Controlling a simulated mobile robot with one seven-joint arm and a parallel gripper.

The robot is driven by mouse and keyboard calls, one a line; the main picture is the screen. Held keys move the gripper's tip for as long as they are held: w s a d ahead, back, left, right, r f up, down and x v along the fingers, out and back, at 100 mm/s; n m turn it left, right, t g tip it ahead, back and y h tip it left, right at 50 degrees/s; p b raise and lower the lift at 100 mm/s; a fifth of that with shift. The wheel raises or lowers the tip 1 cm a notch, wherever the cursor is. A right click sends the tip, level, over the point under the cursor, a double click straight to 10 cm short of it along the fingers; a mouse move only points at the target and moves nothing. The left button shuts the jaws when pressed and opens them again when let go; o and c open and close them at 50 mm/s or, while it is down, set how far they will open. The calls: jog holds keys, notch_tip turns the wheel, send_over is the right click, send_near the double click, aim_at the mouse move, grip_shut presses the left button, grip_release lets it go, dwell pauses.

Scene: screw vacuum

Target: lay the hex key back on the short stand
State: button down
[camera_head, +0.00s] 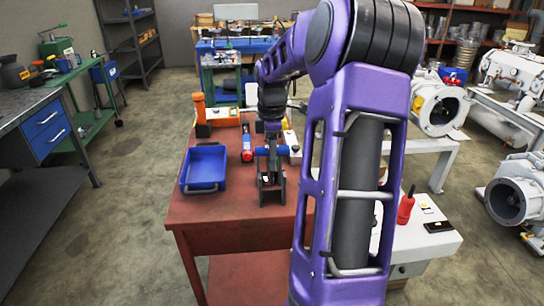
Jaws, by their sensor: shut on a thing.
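My gripper (270,188) points down over the middle of the red table (225,222), to the right of the blue bin. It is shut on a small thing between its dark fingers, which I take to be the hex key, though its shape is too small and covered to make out. I cannot pick out the short stand for certain; my gripper and arm hide part of the tabletop.
The open blue bin (204,168) stands at the table's left. A white box with a dark knob (294,150) is at the right. The table's front left is clear.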

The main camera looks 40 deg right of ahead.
aim_at(272, 176)
jog(key=shift+f+b, duration=0.75)
jog(key=shift+f, duration=1.75)
jog(key=shift+p, duration=0.65)
jog(key=shift+f, duration=0.2)
jog(key=shift+f, duration=0.35)
jog(key=shift+f, duration=0.25)
jog(key=c, duration=0.5)
grip_release()
jog(key=shift+c, duration=0.2)
